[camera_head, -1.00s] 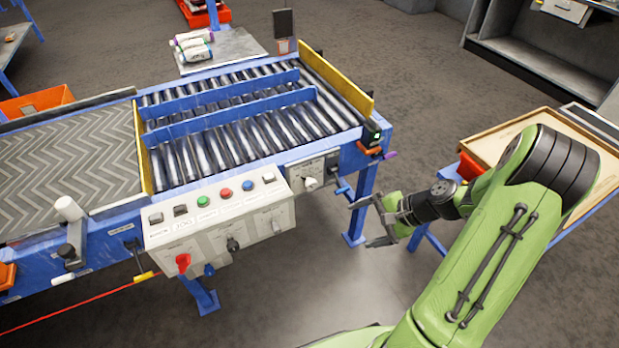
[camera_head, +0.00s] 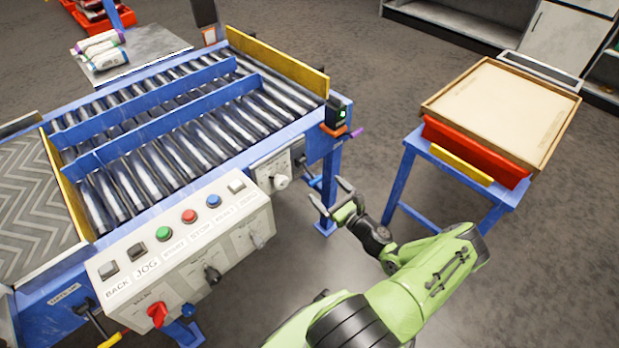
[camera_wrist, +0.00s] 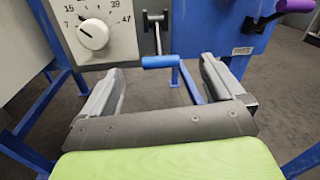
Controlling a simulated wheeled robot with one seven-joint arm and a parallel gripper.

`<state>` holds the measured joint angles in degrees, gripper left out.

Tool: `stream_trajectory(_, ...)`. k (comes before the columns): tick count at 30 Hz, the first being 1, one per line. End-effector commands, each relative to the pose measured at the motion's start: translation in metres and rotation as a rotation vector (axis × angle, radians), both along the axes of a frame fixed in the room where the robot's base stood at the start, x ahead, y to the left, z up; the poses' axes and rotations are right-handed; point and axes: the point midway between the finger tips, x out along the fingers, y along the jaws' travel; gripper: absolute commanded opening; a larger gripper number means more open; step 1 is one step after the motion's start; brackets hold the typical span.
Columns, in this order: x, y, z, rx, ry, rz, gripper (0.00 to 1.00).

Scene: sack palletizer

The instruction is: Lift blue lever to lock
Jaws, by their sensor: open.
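The blue lever (camera_wrist: 160,62) shows in the wrist view as a short horizontal blue handle at the end of a metal rod hanging from the blue frame. It lies just ahead of my gripper (camera_wrist: 165,85), roughly midway between the two open grey fingers, and nothing is gripped. Whether the fingers touch it cannot be told. In the head view the blue lever (camera_head: 314,182) sits below the conveyor's right end, and my open gripper (camera_head: 340,198) is close to its right.
A white dial panel (camera_wrist: 92,32) is left of the lever. A purple-handled lever (camera_wrist: 294,5) is at upper right. A control box (camera_head: 185,262) with several buttons stands at left. A table with a wooden tray (camera_head: 440,101) stands right. A blue leg (camera_head: 330,190) is near my gripper.

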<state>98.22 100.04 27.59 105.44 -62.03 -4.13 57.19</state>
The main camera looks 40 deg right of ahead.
Motion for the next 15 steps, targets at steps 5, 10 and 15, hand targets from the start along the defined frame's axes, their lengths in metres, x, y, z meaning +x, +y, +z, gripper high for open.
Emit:
stream_trajectory(5, 0.046, -0.003, -0.003, -0.004, -0.001, 0.005, 0.95)
stream_trajectory(10, 0.074, -0.006, -0.002, -0.002, 0.001, 0.003, 0.95)
stream_trajectory(15, 0.083, -0.007, -0.001, -0.001, 0.001, 0.002, 0.95)
